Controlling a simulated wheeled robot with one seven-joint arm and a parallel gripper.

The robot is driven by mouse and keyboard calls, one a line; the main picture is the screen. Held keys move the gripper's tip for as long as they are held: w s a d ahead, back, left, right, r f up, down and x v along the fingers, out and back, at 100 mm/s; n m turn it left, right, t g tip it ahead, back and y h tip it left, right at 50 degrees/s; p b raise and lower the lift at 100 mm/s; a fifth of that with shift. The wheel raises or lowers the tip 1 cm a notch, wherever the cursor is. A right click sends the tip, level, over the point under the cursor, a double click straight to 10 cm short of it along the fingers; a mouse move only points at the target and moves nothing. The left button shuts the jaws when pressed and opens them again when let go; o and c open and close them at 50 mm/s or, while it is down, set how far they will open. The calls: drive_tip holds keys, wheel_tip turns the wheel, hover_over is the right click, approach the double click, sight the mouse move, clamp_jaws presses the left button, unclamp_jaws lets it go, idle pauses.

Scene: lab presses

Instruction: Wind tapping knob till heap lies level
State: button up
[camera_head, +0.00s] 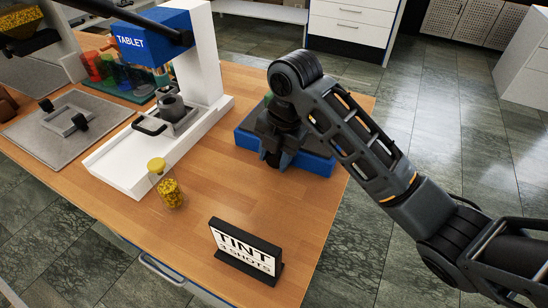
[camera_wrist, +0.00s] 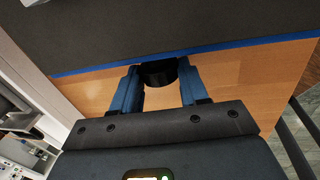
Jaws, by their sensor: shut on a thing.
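My gripper (camera_head: 275,150) points at the near side of a low blue box (camera_head: 318,168) at the right of the bench. In the wrist view the gripper's two blue fingers (camera_wrist: 158,88) stand on either side of a black round knob (camera_wrist: 159,72) and are shut on it. The knob sits at the box's blue edge, below its dark top (camera_wrist: 150,30).
A white press marked TABLET (camera_head: 205,60) stands left of the box. A jar of yellow pellets (camera_head: 171,190) and a black-framed sign, TINT 4 SHOTS (camera_head: 245,250), stand nearer the front. A grey plate (camera_head: 35,130) lies far left. Bare wooden bench (camera_head: 225,175) lies between.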

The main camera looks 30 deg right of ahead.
drive_tip(key=shift+s+d+f+t+y+b, duration=0.1)
drive_tip(key=shift+s+f+t+y+b, duration=0.1)
drive_tip(key=shift+f+t+y+b, duration=0.45)
drive_tip(key=shift+r+t+b, duration=0.45)
drive_tip(key=shift+r+b, duration=0.05)
drive_tip(key=shift+b, duration=0.25)
drive_tip(key=o, duration=1)
drive_tip(key=shift+o, duration=0.2)
drive_tip(key=shift+s+d+r, duration=0.1)
drive_tip(key=shift+r, duration=0.1)
drive_tip(key=v, duration=0.7)
drive_tip(key=shift+d+r, duration=0.15)
drive_tip(key=shift+r, duration=0.1)
